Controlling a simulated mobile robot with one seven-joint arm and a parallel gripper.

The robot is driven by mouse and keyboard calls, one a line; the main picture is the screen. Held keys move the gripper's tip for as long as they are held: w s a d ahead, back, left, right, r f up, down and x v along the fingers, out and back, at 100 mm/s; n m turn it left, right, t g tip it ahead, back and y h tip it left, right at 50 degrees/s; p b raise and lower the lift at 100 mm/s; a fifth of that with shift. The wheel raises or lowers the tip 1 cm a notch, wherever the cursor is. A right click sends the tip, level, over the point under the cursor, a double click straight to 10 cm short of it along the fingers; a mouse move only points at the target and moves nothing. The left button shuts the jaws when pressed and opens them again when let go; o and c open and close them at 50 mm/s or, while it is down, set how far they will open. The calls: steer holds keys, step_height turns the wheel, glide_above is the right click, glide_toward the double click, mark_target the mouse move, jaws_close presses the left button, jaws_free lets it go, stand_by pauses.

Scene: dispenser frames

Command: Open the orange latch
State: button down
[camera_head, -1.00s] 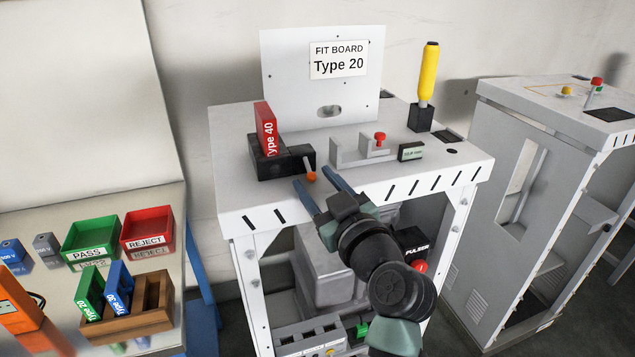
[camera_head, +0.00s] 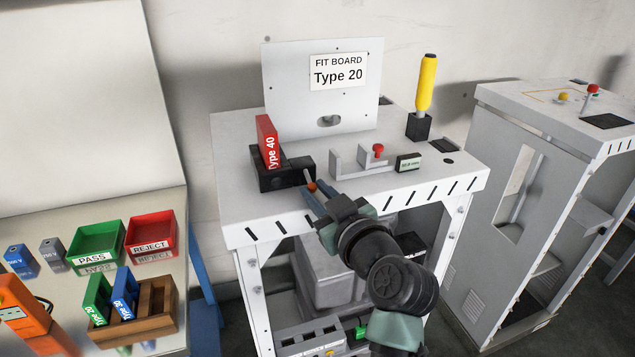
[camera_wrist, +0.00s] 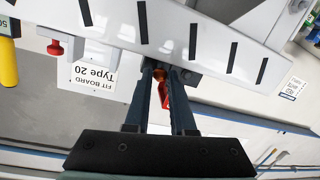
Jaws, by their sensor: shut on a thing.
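The orange latch (camera_head: 312,186) is a small round knob at the front right of a black holder (camera_head: 270,181) on the white bench. A grey rod shows above the knob, by the holder's right end. A red Type 40 block (camera_head: 267,140) stands upright in the holder. My gripper (camera_head: 314,193) reaches over the bench's front edge, its blue fingers shut on the knob. In the wrist view the orange knob (camera_wrist: 159,75) sits between the fingertips, with the red block (camera_wrist: 166,98) behind it. The fingers hide part of the knob.
A grey bracket with a red knob (camera_head: 378,149) and a small display box (camera_head: 409,162) stand right of the holder. The fit board (camera_head: 300,85) rises behind. A yellow-handled tool (camera_head: 426,85) stands at the back right. Green (camera_head: 97,245) and red (camera_head: 151,232) trays lie on the left table.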

mark_target(307, 178)
step_height(307, 178, up, 3)
steer(key=g+p, duration=0.2)
steer(key=p, duration=0.3)
steer(key=shift+f+h, duration=0.2)
steer(key=shift+h, duration=0.1)
steer(key=r+g+h+p, duration=0.1)
steer(key=g+p, duration=0.1)
steer(key=p, duration=0.3)
steer(key=shift+w+r+g, duration=0.1)
steer(key=shift+w+g, duration=0.05)
steer(key=shift+g, duration=0.15)
steer(key=g+p, duration=0.1)
steer(key=p, duration=0.1)
steer(key=g+h+p, duration=0.1)
steer(key=p, duration=0.1)
steer(key=shift+w+a+r+m, duration=0.1)
steer(key=shift+w+r+m, duration=0.2)
steer(key=shift+r, duration=0.1)
steer(key=shift+w+g+p, duration=0.1)
steer(key=shift+g+p, duration=0.5)
steer(key=shift+p, duration=0.2)
steer(key=c, duration=0.8)
jaws_free()
steer(key=shift+o, duration=0.2)
